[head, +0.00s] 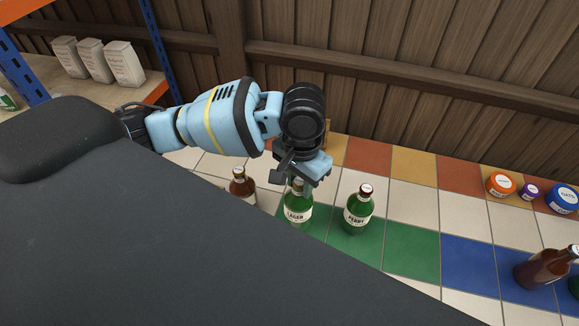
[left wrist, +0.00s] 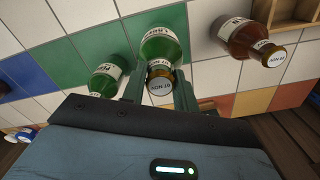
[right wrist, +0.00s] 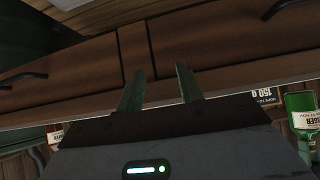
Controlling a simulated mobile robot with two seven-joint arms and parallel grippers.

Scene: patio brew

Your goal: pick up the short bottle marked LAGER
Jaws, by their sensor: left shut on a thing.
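The green bottle marked LAGER (head: 298,213) is upright at the edge of the green tiles, its lower part cut off by a dark surface in the head view. My left gripper (head: 299,184) is above it, shut on its neck. In the left wrist view the fingers (left wrist: 159,88) sit on either side of the capped neck of the LAGER bottle (left wrist: 160,46). I cannot tell whether its base touches the tiles. My right gripper (right wrist: 158,70) is open and empty in front of wooden drawers.
A green PERRY bottle (head: 358,211) stands close on the right, and a brown bottle (head: 243,187) close on the left. Lidded jars (head: 501,184) and another brown bottle (head: 543,268) are far right. A green container (right wrist: 302,125) shows in the right wrist view.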

